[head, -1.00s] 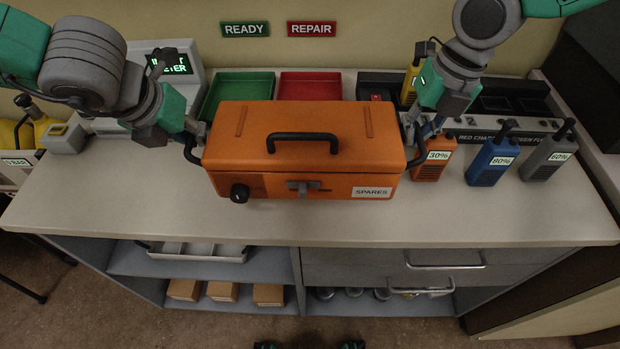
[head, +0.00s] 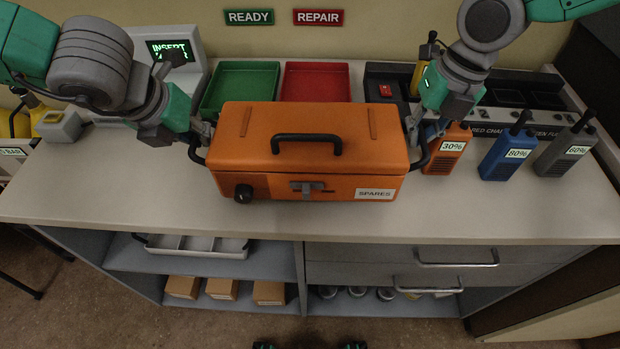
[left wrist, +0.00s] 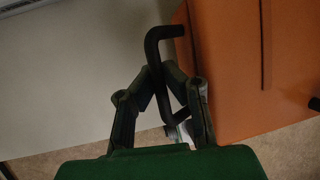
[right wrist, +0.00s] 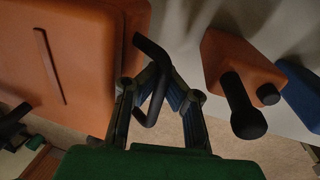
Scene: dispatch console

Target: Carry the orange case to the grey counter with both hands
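The orange case (head: 307,150), labelled SPARES, is upright over the pale counter top (head: 120,180), near its front edge. I cannot tell whether its underside touches the counter. It has a black top handle and a black handle at each end. My left gripper (head: 201,142) is at the left end handle; in the left wrist view its fingers close around that black handle (left wrist: 156,48). My right gripper (head: 417,135) is at the right end; in the right wrist view its fingers close around the other handle (right wrist: 150,48). The fingertips are partly hidden by the handles.
Green (head: 240,88) and red (head: 316,82) trays stand behind the case. A meter (head: 176,52) stands back left. Shelves and drawers are below.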

